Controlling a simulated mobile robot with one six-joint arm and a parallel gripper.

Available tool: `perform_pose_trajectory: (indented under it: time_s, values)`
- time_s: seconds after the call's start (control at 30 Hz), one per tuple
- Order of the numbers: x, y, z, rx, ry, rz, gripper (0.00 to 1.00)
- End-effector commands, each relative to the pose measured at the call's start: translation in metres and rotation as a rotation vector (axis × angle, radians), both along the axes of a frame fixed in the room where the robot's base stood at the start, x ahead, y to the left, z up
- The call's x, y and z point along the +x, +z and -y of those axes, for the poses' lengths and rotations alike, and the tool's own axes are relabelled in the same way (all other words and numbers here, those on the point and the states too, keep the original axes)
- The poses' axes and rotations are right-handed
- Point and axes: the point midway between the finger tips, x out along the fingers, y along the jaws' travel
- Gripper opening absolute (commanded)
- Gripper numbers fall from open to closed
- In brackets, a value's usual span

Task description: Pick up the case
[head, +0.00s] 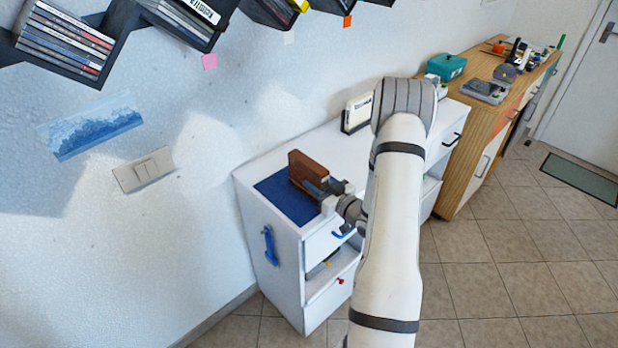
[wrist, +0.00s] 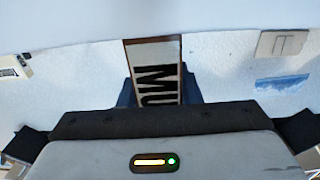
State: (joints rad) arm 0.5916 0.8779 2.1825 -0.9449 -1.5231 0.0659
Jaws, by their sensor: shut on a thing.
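The case (head: 309,167) is brown and stands upright over the dark blue mat (head: 275,197) on the white cabinet. In the wrist view its narrow face (wrist: 153,62) has a pale label with large black letters and brown edges. My gripper (head: 322,188) is shut on the case from its near side. Its fingertips are mostly hidden by the gripper body in the wrist view. I cannot tell whether the case's lower edge touches the mat.
Disc racks (head: 62,42) hang on the wall at upper left. A wooden cabinet (head: 470,118) with a teal box (head: 446,67) and tools is beyond. The cabinet top between the cases is clear.

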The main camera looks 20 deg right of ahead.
Motion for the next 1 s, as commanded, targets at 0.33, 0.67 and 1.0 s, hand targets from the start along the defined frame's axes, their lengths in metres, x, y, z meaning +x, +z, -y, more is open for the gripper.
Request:
perform_pose_trajectory:
  time_s: [0.33,0.67,1.0]
  values:
    - [0.000,0.000,0.001,-0.001,-0.001,0.001,0.00]
    - [0.000,0.009,0.001,-0.002,-0.001,0.004,0.00]
    - [0.000,0.058,0.002,-0.004,-0.003,0.006,0.00]
